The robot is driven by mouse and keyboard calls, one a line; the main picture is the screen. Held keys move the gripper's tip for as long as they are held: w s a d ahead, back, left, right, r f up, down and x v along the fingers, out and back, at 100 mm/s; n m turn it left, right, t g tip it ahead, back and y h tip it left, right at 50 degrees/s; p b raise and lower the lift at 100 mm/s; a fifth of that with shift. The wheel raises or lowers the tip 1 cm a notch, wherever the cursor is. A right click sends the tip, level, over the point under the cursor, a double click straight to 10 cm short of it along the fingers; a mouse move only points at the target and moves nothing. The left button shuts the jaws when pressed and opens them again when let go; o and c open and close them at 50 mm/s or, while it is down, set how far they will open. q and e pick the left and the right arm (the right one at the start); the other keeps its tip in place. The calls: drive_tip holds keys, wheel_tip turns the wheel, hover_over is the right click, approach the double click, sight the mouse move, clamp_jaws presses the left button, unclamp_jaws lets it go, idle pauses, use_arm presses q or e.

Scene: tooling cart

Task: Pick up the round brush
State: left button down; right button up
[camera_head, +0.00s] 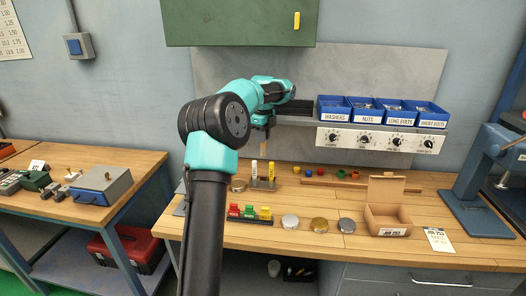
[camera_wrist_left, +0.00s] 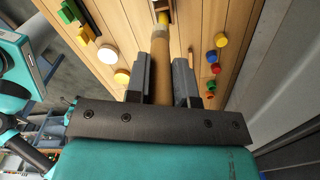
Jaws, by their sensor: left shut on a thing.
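My left gripper (camera_head: 263,128) is over the back of the workbench, pointing down. In the left wrist view its two dark fingers (camera_wrist_left: 163,62) are shut on the tan cylindrical handle of the round brush (camera_wrist_left: 160,78). Toward the bench the handle ends in a pale band and a yellow part. In the head view a short piece of the brush (camera_head: 263,149) shows below the fingers. A small stand (camera_head: 262,185) with two upright white and yellow items is below it. I cannot tell whether the brush touches the stand. My right gripper is not in view.
Coloured blocks (camera_head: 249,213) and several round tins (camera_head: 319,225) lie along the bench front. An open cardboard box (camera_head: 387,215) stands to the right. Small coloured pieces (camera_head: 320,171) lie behind. Blue bins (camera_head: 365,109) sit on the shelf at the wall.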

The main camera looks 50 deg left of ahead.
use_arm(q)
drive_tip(key=shift+r, duration=1.3)
drive_tip(key=shift+d, duration=0.1)
